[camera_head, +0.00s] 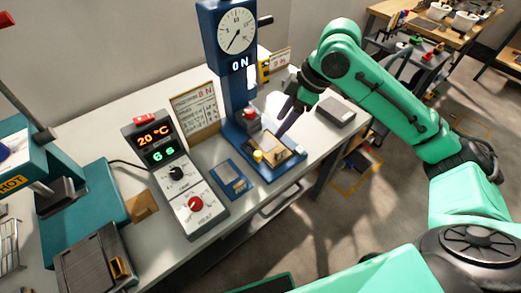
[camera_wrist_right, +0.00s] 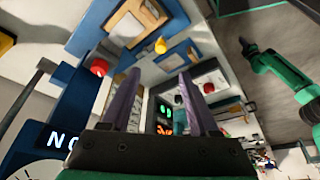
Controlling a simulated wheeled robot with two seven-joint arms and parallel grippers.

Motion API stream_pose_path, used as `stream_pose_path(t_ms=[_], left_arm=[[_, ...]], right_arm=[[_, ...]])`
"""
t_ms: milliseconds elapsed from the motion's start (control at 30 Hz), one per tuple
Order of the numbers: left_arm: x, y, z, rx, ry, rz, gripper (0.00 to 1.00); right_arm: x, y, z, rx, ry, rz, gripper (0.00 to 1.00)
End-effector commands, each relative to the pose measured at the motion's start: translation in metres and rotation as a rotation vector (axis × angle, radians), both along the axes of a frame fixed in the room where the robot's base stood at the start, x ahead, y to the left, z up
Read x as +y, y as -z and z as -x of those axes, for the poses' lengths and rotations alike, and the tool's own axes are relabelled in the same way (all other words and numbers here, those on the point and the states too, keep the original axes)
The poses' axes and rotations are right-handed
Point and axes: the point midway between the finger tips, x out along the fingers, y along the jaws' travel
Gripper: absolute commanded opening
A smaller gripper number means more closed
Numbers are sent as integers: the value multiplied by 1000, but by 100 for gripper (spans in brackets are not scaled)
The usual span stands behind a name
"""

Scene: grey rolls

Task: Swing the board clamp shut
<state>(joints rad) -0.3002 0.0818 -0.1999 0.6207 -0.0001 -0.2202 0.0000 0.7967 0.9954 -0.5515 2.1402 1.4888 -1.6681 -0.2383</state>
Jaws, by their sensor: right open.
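The board clamp (camera_head: 279,153) is a tan frame on the blue base of the gauge stand in the head view. A yellow knob (camera_head: 258,156) sits at its near left edge. In the wrist view the tan frame (camera_wrist_right: 126,27) is at upper left, with the yellow knob (camera_wrist_right: 161,45) beside it. How far the clamp is swung is not clear. My right gripper (camera_head: 281,131) is above the clamp's far side, fingers pointing down. Its two dark fingers (camera_wrist_right: 155,90) are apart with nothing between them. I make out no left gripper.
The dial gauge column (camera_head: 232,75) rises behind the clamp, with a red button (camera_head: 250,115) near its foot. A heat control box (camera_head: 175,180) and a small blue plate (camera_head: 230,178) are left of it. A grey box (camera_head: 335,111) lies right. The bench's front edge is close.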

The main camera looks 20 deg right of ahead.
Motion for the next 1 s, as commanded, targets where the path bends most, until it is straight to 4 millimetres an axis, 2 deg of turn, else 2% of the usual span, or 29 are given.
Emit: stream_pose_path(t_ms=[67, 167, 500, 633, 800, 1000], left_arm=[[-1, 0, 0, -1, 0, 2, 0], [-3, 0, 0, 0, -1, 3, 0], [-3, -2, 0, 0, 0, 4, 0], [-3, -2, 0, 0, 0, 4, 0], [-3, -3, 0, 0, -1, 3, 0], [-2, -2, 0, 0, -1, 3, 0]], right_arm=[[-2, -2, 0, 6, -3, 0, 61], [4, 10, -1, 10, -6, -3, 61], [35, 91, -13, 9, -6, -5, 61], [45, 116, -18, 7, -5, -4, 61], [50, 130, -21, 3, -6, -3, 61], [50, 131, -21, 3, -6, -3, 61]])
